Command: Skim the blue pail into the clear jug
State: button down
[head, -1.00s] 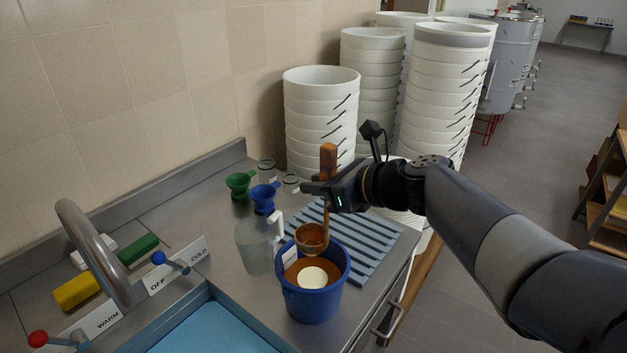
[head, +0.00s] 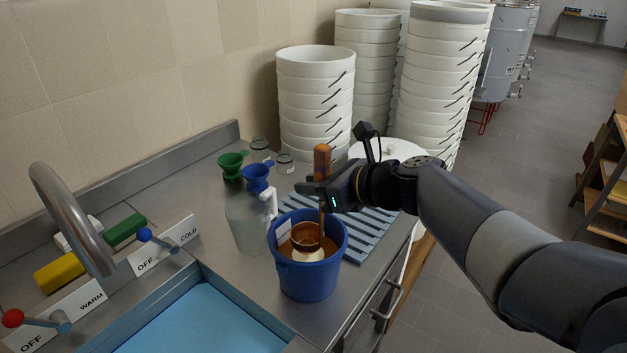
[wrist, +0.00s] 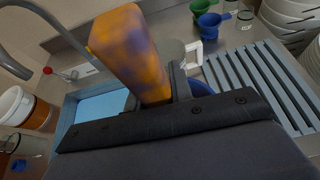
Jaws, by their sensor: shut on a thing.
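The blue pail (head: 308,280) stands on the steel counter and holds amber-brown liquid with a pale round patch on top. My gripper (head: 318,190) is shut on the orange-brown handle of a ladle (head: 322,160), which is upright. The ladle's copper-coloured bowl (head: 307,237) is down inside the pail, at the pale patch; its exact depth in the liquid is hard to tell.
A green funnel (head: 232,163) and small glass jars (head: 285,163) stand behind the jug. A ribbed blue drain mat (head: 365,230) lies right of the pail. The sink (head: 195,315) and tap (head: 70,210) are front left. White bucket stacks (head: 315,100) rise behind.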

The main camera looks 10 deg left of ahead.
aim_at(325, 147)
jog(key=shift+f+b, duration=2.65)
jog(key=shift+f, duration=0.95)
jog(key=shift+r, duration=0.15)
jog(key=shift+r+p, duration=7)
jog(key=shift+r, duration=0.1)
jog(key=shift+a, duration=0.1)
